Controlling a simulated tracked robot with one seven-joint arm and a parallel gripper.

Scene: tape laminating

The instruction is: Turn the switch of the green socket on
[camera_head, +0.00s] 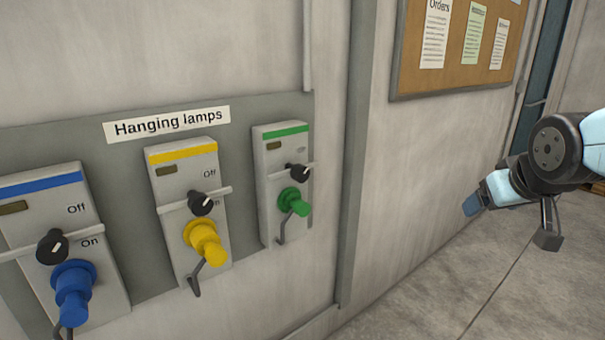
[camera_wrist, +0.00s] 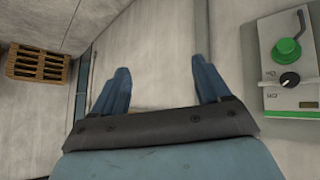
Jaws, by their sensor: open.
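The green socket box (camera_head: 272,205) is mounted on the wall panel, with a green stripe at its top. Its black rotary switch (camera_head: 299,173) sits above the green plug (camera_head: 295,201). In the wrist view the box appears upside down at the right edge, with the switch (camera_wrist: 289,80) and green plug (camera_wrist: 287,50) visible. My gripper (camera_wrist: 160,80) is open and empty, its two blue fingers apart, to one side of the box and not touching it. In the head view my gripper (camera_head: 473,204) is at the right, well away from the socket.
A yellow socket (camera_head: 160,180) and a blue socket (camera_head: 20,205) hang to the left under a "Hanging lamps" sign (camera_head: 167,123). A vertical wall post (camera_head: 357,160) and a notice board (camera_head: 410,75) stand right of the panel.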

